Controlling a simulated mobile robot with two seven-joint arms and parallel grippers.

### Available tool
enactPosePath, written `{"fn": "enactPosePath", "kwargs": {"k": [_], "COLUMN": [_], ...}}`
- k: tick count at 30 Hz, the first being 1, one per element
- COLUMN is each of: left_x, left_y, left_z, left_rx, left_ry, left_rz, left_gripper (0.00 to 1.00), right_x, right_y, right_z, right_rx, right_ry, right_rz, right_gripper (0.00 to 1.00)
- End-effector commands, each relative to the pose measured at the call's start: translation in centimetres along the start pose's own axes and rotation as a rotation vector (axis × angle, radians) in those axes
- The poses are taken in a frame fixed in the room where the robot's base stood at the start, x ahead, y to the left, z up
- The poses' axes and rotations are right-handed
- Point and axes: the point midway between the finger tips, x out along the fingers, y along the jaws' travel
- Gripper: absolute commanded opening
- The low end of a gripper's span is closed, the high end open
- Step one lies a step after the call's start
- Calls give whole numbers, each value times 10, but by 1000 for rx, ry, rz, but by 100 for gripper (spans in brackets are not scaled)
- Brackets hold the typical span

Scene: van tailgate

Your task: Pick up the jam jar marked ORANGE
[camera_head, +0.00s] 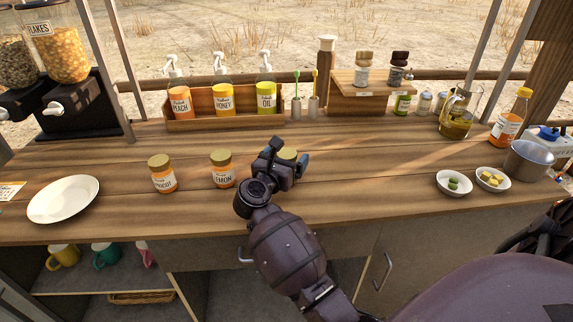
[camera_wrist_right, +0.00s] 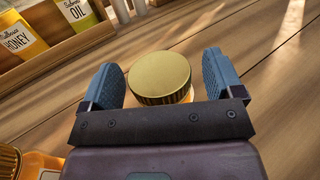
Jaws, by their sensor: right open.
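A jam jar with a gold lid (camera_head: 288,153) stands on the wooden counter, mostly hidden behind my right gripper (camera_head: 289,157). Its label cannot be read. In the right wrist view its gold lid (camera_wrist_right: 160,75) lies between the two blue fingers of my open right gripper (camera_wrist_right: 160,70), with a gap at each side. No ORANGE label shows in either view. To the left stand a jar marked LEMON (camera_head: 222,171) and a jar whose label seems to read APRICOT (camera_head: 162,175). My left gripper is not in view.
A wooden rack (camera_head: 210,124) of PEACH, HONEY and OIL bottles stands behind the jars. A white plate (camera_head: 64,199) lies at left. Two small bowls (camera_head: 454,185) and a metal pot (camera_head: 530,162) stand at right. The counter between gripper and bowls is clear.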

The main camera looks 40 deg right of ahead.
Motion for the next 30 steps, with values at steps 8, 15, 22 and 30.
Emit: {"fn": "enactPosePath", "kwargs": {"k": [8,15,22,30], "left_x": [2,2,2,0], "left_y": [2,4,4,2], "left_z": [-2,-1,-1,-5], "left_rx": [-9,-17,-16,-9], "left_ry": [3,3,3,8], "left_rz": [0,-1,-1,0], "left_gripper": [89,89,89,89], "right_x": [1,1,1,1], "right_y": [-1,-1,0,0], "right_z": [-1,0,0,10], "right_rx": [0,0,1,6], "right_ry": [1,1,-1,-2], "right_rz": [0,0,0,0], "right_gripper": [82,45,25,25]}}
